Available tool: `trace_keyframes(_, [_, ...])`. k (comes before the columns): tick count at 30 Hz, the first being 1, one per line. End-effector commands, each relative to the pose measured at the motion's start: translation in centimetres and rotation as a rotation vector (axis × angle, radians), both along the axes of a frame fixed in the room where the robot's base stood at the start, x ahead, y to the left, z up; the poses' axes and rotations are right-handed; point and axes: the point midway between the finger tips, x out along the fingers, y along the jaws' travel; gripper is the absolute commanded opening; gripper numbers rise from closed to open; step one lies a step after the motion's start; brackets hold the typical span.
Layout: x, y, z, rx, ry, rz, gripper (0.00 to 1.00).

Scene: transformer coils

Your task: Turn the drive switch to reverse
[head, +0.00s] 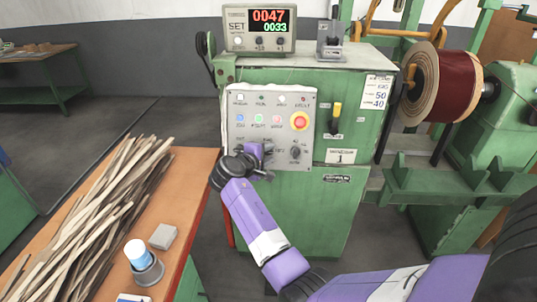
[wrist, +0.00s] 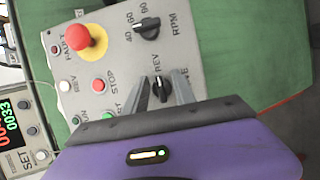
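The drive switch (wrist: 161,89) is a small black rotary knob on the grey control panel (head: 241,128), with a REV label close beside it in the wrist view. Its label is partly covered, and I cannot tell which way it points. My gripper (wrist: 162,79) has its two grey fingers on either side of the knob, with small gaps visible, so it looks open around it. In the head view my gripper (head: 262,150) is at the lower middle of the panel and hides most of the switch.
A red emergency button (head: 300,121) on a yellow base and a black RPM knob (head: 295,152) are close by on the panel. A wooden-topped table (head: 190,180) with strips stands to the left. A copper-wire spool (head: 445,86) is at right.

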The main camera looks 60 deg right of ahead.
Motion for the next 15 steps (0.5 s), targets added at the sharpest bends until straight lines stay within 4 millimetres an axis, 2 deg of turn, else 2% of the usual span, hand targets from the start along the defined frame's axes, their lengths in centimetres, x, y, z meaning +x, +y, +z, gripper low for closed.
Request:
trace_keyframes(5, [0.0,1.2,0.4,-0.001,0.001,0.0,0.32])
trace_keyframes(15, [0.3,6.1,2.2,-0.001,0.0,0.003,0.32])
